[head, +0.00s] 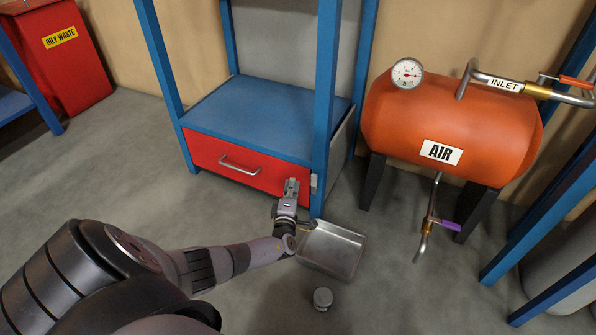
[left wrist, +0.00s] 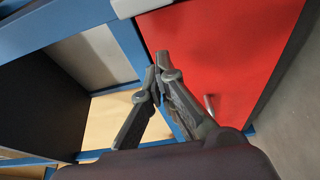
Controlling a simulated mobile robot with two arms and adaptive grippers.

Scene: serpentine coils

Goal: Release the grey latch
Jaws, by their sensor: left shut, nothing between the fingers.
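The grey latch (head: 314,184) is a small block at the right edge of the red drawer (head: 235,163), by the blue post. In the left wrist view a pale grey piece (left wrist: 137,6), which looks like the latch, sits at the top edge by the red drawer front (left wrist: 225,55). My left gripper (head: 291,187) is shut and empty. It is in front of the drawer's right part, just left of the latch in the head view. Its fingertips (left wrist: 157,72) also show in the left wrist view, below the grey piece and apart from it. My right gripper is not in view.
A blue shelf frame (head: 326,100) stands around the drawer, which has a metal handle (head: 239,165). A metal tray (head: 345,250) and a small grey round object (head: 322,298) are on the floor. An orange air tank (head: 450,125) stands at right. Floor left of the drawer is clear.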

